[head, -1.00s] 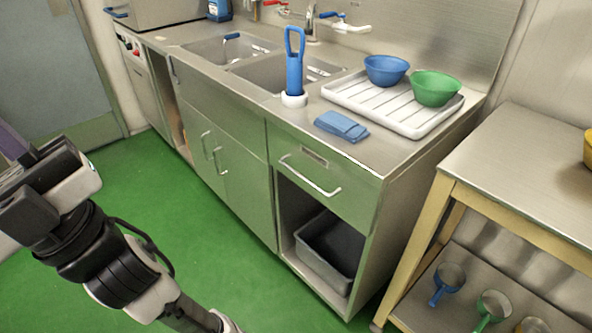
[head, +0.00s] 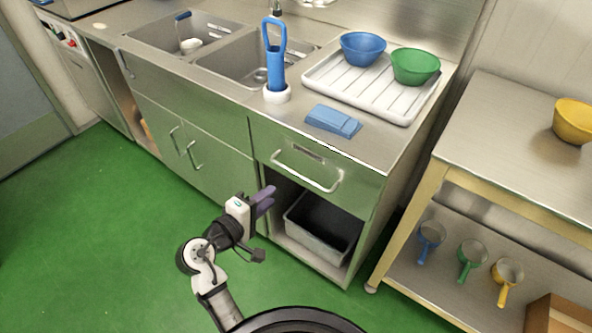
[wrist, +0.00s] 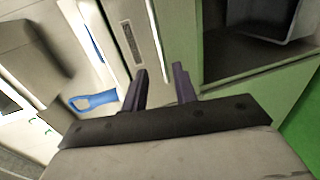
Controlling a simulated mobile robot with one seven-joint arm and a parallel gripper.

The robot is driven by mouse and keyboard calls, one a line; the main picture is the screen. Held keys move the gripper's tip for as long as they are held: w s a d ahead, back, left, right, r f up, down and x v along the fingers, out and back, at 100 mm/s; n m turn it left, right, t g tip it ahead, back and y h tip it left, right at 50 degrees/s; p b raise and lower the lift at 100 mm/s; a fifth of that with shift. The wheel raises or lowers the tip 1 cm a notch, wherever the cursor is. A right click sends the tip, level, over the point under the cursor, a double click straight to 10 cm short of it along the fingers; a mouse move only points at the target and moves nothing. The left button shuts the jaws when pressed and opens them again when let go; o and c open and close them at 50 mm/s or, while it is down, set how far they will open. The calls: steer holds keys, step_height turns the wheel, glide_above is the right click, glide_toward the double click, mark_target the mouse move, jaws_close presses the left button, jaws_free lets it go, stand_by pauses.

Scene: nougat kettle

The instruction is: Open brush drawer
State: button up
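The drawer (head: 335,168) is a steel front with a label plate and a bar handle (head: 306,185), below the counter's right part. It looks shut. In the wrist view the drawer front (wrist: 178,35) and its label plate (wrist: 132,43) lie ahead of the fingers. My gripper (head: 268,197) is to the left of the handle and a little below it, in front of the cabinet. In the wrist view the two dark purple fingers (wrist: 163,88) are apart with nothing between them. The gripper does not appear to touch the handle.
An open bay with a grey bin (head: 320,230) lies under the drawer. A side table (head: 480,130) stands right. The green floor is clear.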

mark_target(296, 174)
steer(key=p+x, duration=0.2)
steer(key=x, duration=1.1)
steer(key=shift+r, duration=0.1)
jaws_close()
steer(key=shift+a, duration=0.1)
